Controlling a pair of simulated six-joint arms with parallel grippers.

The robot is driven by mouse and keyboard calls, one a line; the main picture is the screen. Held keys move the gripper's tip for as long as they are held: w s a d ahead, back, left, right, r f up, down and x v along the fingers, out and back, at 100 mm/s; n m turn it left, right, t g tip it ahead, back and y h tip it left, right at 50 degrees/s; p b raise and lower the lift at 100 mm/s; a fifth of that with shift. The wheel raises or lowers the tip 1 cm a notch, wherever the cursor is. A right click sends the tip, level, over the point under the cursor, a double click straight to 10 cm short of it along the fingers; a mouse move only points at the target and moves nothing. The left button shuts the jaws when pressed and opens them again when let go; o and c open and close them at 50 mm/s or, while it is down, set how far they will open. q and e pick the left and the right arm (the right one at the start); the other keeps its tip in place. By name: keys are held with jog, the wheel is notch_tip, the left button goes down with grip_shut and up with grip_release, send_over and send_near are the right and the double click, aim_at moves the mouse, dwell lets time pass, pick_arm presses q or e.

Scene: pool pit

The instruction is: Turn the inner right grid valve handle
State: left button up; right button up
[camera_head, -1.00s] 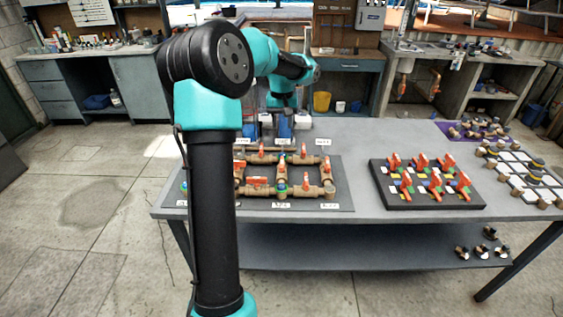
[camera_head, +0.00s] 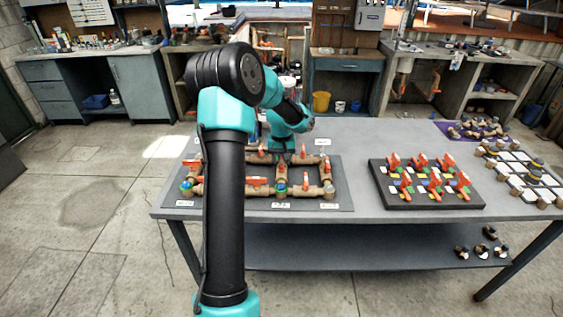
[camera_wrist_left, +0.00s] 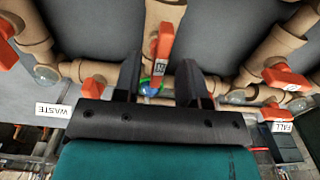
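The pipe grid of tan pipes lies on a dark board (camera_head: 342,178) on the table, with several orange valve handles, among them one at the right (camera_head: 326,166), one at the back (camera_head: 303,151) and one at the left front (camera_head: 257,181). My left gripper (camera_head: 283,152) is over the back middle of the grid, pointing down. In the left wrist view my left gripper (camera_wrist_left: 160,68) is open, with a finger on each side of an orange handle (camera_wrist_left: 165,45) on a pipe. I cannot tell whether the fingers touch it. My right gripper is not in view.
A black board (camera_head: 430,197) with several orange-handled valves stands right of the grid. White tiles with fittings (camera_head: 517,173) are at the table's right end. In the wrist view, labels WASTE (camera_wrist_left: 54,110) and FALL (camera_wrist_left: 282,127) flank the gripper. My left arm hides part of the grid's left side.

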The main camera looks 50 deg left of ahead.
pick_arm(q)
jog(key=shift+f, duration=0.7)
jog(key=shift+c, duration=0.4)
grip_shut()
